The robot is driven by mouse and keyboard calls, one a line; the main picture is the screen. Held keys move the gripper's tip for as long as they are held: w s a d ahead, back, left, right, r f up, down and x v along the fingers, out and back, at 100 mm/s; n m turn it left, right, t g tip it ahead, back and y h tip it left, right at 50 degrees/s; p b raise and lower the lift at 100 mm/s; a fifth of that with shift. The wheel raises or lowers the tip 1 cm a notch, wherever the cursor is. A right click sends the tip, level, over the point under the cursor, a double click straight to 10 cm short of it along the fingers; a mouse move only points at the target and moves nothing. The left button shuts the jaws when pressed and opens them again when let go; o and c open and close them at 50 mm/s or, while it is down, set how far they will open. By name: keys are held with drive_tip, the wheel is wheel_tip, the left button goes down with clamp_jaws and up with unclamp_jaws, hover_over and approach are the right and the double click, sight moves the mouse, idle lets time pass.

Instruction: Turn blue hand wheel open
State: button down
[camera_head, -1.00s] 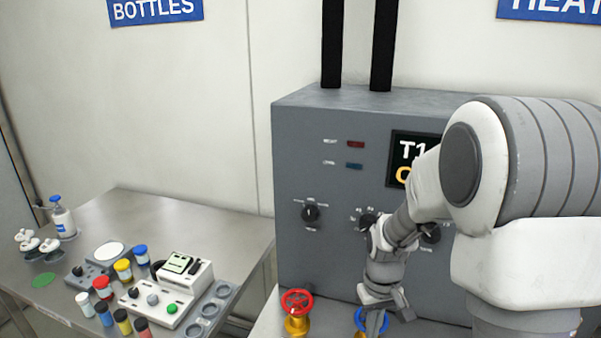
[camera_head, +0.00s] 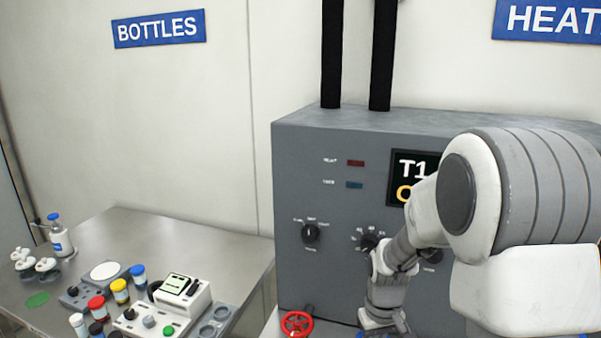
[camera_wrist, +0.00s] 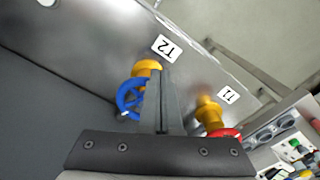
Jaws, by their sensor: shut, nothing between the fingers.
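The blue hand wheel (camera_wrist: 129,98) sits on a yellow valve body (camera_wrist: 147,68) beside the T2 label in the wrist view. In the head view it is almost wholly cut off by the bottom edge. My gripper (camera_wrist: 163,88) is shut and empty. Its fingers appear just right of the blue wheel in the wrist view and hide part of the valve; I cannot tell if they touch it. In the head view my gripper (camera_head: 384,322) is low in front of the grey cabinet, partly cut off.
A red hand wheel (camera_head: 297,323) stands left of my gripper, on its own yellow valve (camera_wrist: 208,108) near the T1 label. The grey cabinet (camera_head: 330,270) with knobs rises behind. A steel table (camera_head: 190,245) with bottles and devices is at left.

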drive_tip(key=shift+w+d, duration=0.1)
drive_tip(key=shift+d, duration=0.3)
drive_tip(key=shift+w+d, duration=0.2)
drive_tip(key=shift+d, duration=0.95)
drive_tip(key=shift+w+d, duration=0.3)
drive_tip(key=shift+d, duration=0.2)
idle(0.4)
wheel_tip(320, 180, up, 6)
drive_tip(key=p, duration=0.3)
drive_tip(key=shift+s+d+p, duration=0.25)
drive_tip(key=shift+s+p, duration=0.15)
drive_tip(key=shift+a, duration=0.1)
